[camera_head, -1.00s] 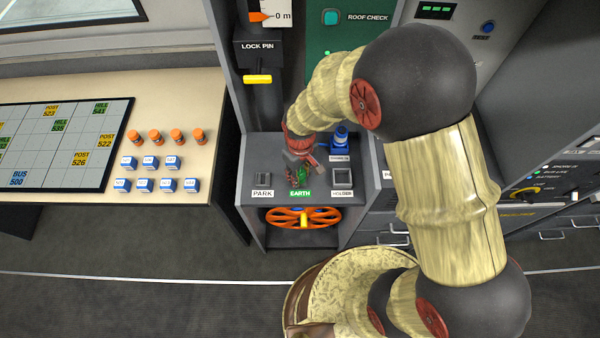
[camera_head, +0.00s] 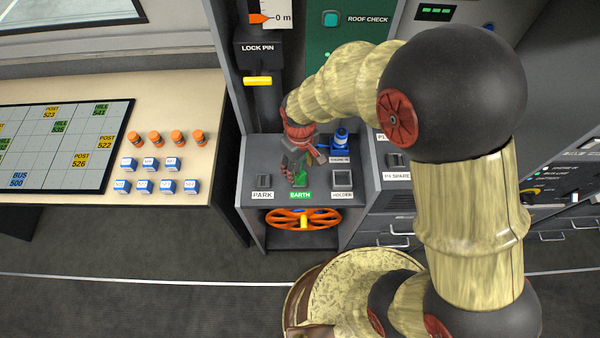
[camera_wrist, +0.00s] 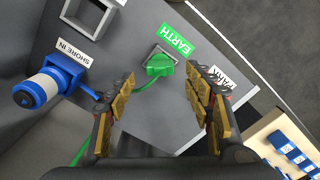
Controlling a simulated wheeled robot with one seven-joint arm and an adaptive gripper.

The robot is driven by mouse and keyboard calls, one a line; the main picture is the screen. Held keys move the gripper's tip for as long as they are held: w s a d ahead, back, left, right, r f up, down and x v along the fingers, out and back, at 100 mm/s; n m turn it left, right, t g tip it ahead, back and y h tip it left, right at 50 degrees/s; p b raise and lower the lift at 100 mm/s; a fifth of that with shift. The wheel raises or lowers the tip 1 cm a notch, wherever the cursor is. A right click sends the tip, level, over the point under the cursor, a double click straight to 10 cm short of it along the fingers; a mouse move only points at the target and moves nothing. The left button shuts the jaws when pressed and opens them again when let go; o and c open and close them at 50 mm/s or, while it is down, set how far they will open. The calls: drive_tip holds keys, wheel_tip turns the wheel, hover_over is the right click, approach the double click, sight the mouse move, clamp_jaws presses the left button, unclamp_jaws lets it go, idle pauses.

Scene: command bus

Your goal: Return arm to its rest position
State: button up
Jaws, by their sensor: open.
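My gripper (camera_head: 303,168) is over the grey console shelf (camera_head: 258,213), just above the EARTH label (camera_head: 300,195) in the head view. In the wrist view my gripper (camera_wrist: 172,98) is open, with its two finger pads apart and nothing held between them. A green plug (camera_wrist: 159,66) sits in the socket by the EARTH label, beyond the fingertips and apart from them. A green cable runs from it. My arm reaches in from the right, bent at a large dark joint.
A blue connector (camera_head: 340,143) stands on the shelf close to the right of my gripper. PARK socket (camera_head: 263,181) and HOLDER socket (camera_head: 342,178) flank EARTH. The table (camera_head: 215,140) holds orange and blue pieces.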

wheel_tip(320, 180, up, 7)
drive_tip(key=shift+f, duration=0.15)
drive_tip(key=s+d+r+m+t, duration=0.2)
drive_tip(key=s+d+r, duration=0.4)
drive_tip(key=r, duration=0.5)
drive_tip(key=s+d+r+m+t, duration=0.3)
drive_tip(key=s+d+r+m, duration=0.2)
drive_tip(key=s+d+r, duration=0.2)
wheel_tip(320, 180, up, 4)
drive_tip(key=shift+s+d+r+t, duration=0.25)
drive_tip(key=shift+d+t, duration=0.05)
drive_tip(key=shift+d, duration=0.75)
drive_tip(key=shift+c, duration=0.7)
